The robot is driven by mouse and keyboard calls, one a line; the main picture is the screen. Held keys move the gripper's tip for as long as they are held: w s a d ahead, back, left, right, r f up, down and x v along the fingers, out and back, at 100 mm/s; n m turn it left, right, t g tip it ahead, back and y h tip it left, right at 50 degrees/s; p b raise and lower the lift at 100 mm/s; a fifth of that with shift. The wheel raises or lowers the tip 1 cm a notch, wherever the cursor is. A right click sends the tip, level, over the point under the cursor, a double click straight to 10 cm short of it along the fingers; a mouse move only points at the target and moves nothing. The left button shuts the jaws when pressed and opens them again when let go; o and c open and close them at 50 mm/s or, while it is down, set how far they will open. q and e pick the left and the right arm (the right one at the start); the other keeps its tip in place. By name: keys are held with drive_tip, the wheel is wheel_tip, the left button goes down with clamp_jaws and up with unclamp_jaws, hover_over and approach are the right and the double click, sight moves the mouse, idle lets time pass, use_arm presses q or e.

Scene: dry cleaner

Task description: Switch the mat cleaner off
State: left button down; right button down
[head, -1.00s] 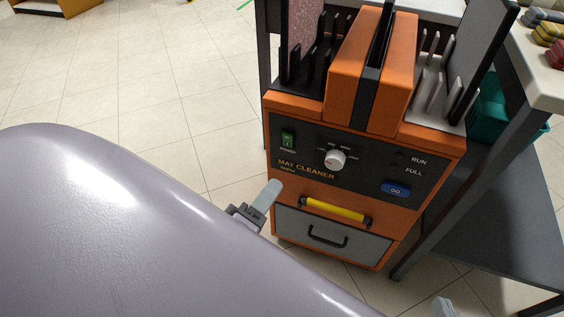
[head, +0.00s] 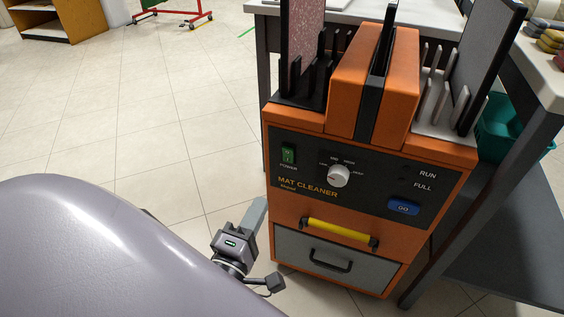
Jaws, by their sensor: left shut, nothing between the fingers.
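The orange mat cleaner (head: 287,225) stands on the tiled floor, right of centre in the head view. Its dark front panel carries a green power switch (head: 288,153) at the left, a white dial (head: 338,176) and a blue GO button (head: 403,207). Whether the switch is lit or which way it is rocked is too small to tell. My left gripper (head: 259,214) is shut and empty, just left of the cleaner's front, below the power switch and apart from it. My right gripper is out of view.
A yellow handle (head: 339,230) and a grey drawer (head: 330,262) stick out below the panel. Mats stand in the slots on top, including a grey mat (head: 490,70). A table with a dark lower shelf (head: 510,250) is at the right.

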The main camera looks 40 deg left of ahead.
use_arm(q)
drive_tip(key=x, duration=1.3)
drive_tip(key=shift+d, duration=0.1)
drive_tip(key=shift+r, duration=0.1)
drive_tip(key=shift+w+r+p, duration=0.15)
drive_tip(key=shift+r+p, duration=0.05)
drive_tip(key=shift+p, duration=0.2)
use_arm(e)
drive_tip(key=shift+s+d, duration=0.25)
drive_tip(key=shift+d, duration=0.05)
use_arm(q)
approach(287, 151)
drive_tip(key=shift+f, duration=0.2)
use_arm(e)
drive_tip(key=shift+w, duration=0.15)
